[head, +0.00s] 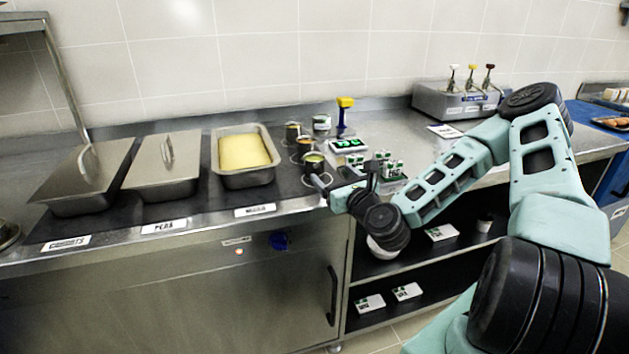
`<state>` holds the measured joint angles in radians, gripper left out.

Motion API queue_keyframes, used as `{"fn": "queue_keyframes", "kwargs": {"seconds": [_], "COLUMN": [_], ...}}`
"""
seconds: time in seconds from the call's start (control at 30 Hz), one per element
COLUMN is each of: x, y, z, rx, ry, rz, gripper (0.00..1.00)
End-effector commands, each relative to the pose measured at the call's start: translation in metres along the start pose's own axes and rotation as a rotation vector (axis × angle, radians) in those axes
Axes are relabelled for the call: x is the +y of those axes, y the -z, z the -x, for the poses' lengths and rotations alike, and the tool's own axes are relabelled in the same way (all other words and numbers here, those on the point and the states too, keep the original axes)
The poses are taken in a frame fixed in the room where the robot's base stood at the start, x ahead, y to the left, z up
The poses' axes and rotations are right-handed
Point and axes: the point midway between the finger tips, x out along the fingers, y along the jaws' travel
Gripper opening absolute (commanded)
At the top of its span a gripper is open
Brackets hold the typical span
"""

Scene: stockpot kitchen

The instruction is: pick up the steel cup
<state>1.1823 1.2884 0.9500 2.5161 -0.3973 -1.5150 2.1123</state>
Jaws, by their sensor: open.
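Several small cups with coloured contents stand in a cluster on the counter, right of the food pans. A further cup (292,131) stands at the back left of the cluster, beside a pale silver can (321,122). I cannot tell for sure which is the steel cup. My gripper (321,184) is open at the front of the counter, close to the nearest cup. Its fingers are small and dark here, and I cannot tell whether they touch the cup.
Two lidded pans (88,175) (162,168) and an open pan of yellow food (245,155) fill the left counter. A scale with a green display (348,146), a yellow-topped blue stand (344,118) and small labelled packs (392,168) crowd the right. A pump dispenser (458,103) stands behind.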

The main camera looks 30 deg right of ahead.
Motion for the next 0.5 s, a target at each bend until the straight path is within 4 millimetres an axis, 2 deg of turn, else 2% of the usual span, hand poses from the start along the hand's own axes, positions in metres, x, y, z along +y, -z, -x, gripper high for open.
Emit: {"fn": "queue_keyframes", "kwargs": {"seconds": [0.03,0.5], "x": [-0.0005,0.0045], "y": [0.0064,0.0071], "z": [-0.0018,-0.0103], "rx": [-0.003,0.001], "ry": [0.001,-0.006], "rz": [0.002,0.003], "gripper": [0.78,0.78]}}
